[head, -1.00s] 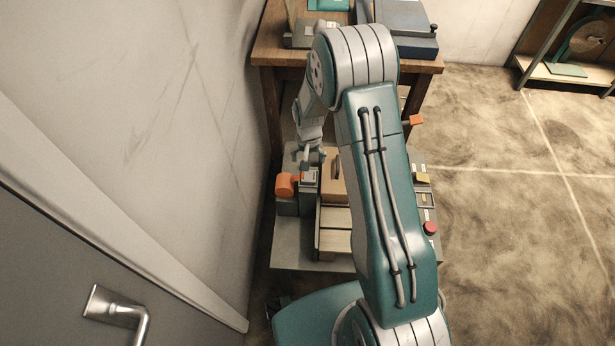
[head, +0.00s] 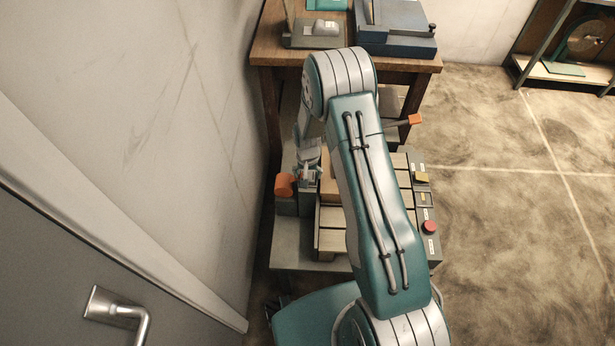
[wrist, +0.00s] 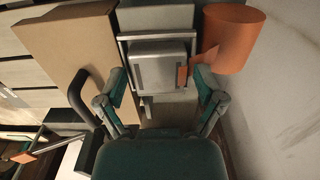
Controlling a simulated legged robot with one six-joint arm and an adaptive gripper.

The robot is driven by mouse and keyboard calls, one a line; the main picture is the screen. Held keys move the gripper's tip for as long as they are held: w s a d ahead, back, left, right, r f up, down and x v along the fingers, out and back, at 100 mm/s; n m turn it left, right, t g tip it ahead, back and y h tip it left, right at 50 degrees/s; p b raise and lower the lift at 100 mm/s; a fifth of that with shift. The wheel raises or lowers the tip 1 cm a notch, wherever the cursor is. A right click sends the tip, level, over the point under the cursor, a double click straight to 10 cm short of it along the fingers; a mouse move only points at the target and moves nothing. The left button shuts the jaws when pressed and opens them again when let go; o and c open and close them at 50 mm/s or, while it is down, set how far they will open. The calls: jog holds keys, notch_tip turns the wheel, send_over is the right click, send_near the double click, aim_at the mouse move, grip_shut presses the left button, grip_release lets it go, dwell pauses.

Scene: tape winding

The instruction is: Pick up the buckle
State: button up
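A light grey metal piece with a squared frame around its far end, which looks like the buckle (wrist: 157,66), sits in the middle of the wrist view, on a grey stand. My gripper (wrist: 161,84) is open, with one teal finger to the left of the piece and one to the right. I cannot tell whether either finger touches it. A short orange strip (wrist: 206,65) runs from the orange roll (wrist: 234,40) to the piece's right edge. In the head view my gripper (head: 308,170) is beside the orange roll (head: 284,185), and the buckle is mostly hidden.
A brown carton (wrist: 70,50) with a dark curved handle stands close to the left of my gripper. The wall (wrist: 280,110) is close on the right. The machine bears a red button (head: 430,227). A wooden table (head: 275,46) stands behind; open floor lies right.

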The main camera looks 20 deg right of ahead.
jog(key=c, duration=0.6)
jog(key=shift+r, duration=0.1)
